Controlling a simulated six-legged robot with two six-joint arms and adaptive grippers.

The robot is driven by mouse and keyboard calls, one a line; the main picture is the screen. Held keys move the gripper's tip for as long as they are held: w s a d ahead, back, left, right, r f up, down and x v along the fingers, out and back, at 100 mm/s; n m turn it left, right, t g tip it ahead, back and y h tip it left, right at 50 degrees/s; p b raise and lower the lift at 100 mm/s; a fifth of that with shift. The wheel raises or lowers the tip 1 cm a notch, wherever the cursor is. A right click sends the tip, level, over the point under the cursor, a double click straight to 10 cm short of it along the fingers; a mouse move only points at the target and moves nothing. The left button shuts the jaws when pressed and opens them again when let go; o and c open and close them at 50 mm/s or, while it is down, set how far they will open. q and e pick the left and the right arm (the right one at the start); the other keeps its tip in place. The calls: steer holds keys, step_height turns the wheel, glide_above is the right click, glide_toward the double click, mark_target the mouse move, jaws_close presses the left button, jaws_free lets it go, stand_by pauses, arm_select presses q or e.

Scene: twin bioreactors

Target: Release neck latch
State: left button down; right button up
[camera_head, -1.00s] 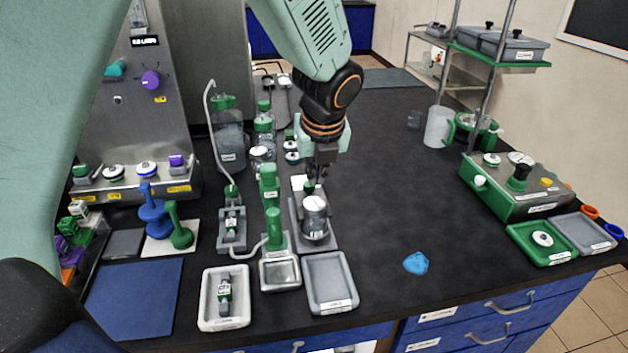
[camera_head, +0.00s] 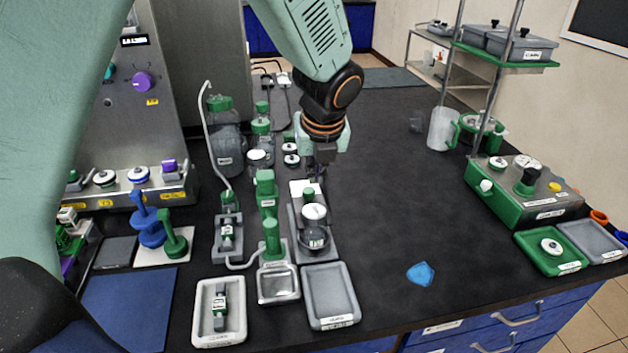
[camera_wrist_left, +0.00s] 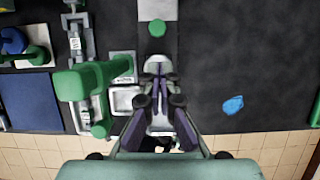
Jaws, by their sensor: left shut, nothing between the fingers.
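A small glass vessel (camera_head: 314,238) with a pale round top stands in a grey holder (camera_head: 328,254) near the middle of the bench. A green knob (camera_head: 308,194) sits just behind the vessel's top; a round green top (camera_wrist_left: 157,28) shows in the left wrist view. I cannot make out a separate neck latch. My left gripper (camera_head: 319,179) hangs just behind and above the green knob. In the left wrist view its dark fingers (camera_wrist_left: 158,84) are together with nothing between them. I cannot tell whether the fingertips touch anything. My right gripper is not in view.
Green clamp-like stands (camera_head: 267,197) rise close to the left of the holder. A grey tray (camera_head: 331,297) lies in front of it. A blue piece (camera_head: 421,273) lies on the bench at the right. The black bench right of the holder is mostly clear.

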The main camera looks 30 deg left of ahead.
mark_target(312, 194)
arm_select(q)
steer(key=b+x, duration=0.2)
steer(key=x, duration=0.6)
steer(key=shift+s+f, duration=0.1)
steer(key=shift+f, duration=0.25)
steer(key=shift+r, duration=0.15)
steer(key=shift+a, duration=0.1)
